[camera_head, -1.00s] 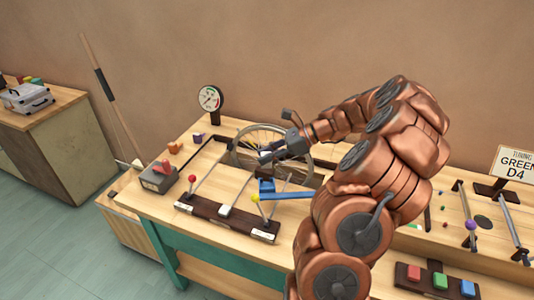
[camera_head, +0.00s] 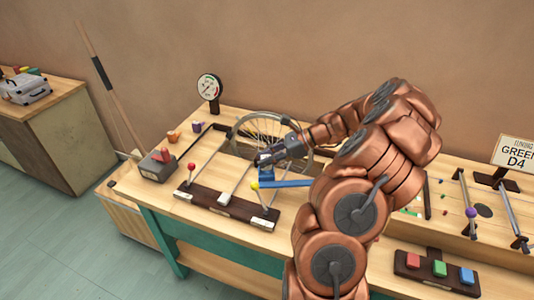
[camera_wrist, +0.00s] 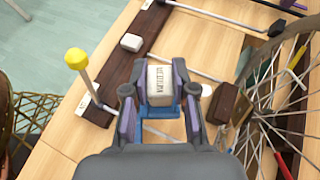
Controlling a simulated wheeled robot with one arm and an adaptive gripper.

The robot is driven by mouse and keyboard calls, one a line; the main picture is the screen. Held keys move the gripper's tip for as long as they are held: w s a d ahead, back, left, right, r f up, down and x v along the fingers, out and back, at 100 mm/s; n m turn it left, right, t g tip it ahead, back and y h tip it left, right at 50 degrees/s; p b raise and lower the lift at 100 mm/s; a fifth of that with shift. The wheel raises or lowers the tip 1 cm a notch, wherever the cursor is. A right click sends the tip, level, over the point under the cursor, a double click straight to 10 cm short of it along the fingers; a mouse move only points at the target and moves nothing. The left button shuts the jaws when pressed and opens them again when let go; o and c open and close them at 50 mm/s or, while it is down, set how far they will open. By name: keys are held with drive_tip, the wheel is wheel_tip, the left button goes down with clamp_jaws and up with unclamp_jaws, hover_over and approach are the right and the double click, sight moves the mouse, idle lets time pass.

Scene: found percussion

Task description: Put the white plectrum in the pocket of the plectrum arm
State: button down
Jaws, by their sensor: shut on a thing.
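My gripper (camera_wrist: 160,82) is shut on the white plectrum (camera_wrist: 160,86), a pale block with dark lettering, held between the two fingertips in the wrist view. The blue pocket of the plectrum arm (camera_wrist: 158,112) shows around the near side of the block in that view. I cannot tell whether the block is above the pocket or inside it. In the head view my gripper (camera_head: 263,159) is just over the blue pocket, and the blue plectrum arm (camera_head: 290,184) reaches right from it, partly behind my arm. The plectrum is hard to make out there.
A spoked wheel (camera_head: 262,122) stands close behind my gripper. In front lies a dark lever board (camera_head: 225,208) with a red-knobbed, a white-topped and a yellow-knobbed lever (camera_head: 255,187). A brown block (camera_wrist: 228,102) is right of my fingers. A dial gauge (camera_head: 208,88) stands at the back.

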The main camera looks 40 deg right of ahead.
drive_tip(key=shift+f, duration=1.3)
drive_tip(key=c, duration=0.9)
unclamp_jaws()
drive_tip(key=shift+o, duration=0.2)
drive_tip(key=v, duration=1.2)
drive_tip(key=shift+a, duration=0.15)
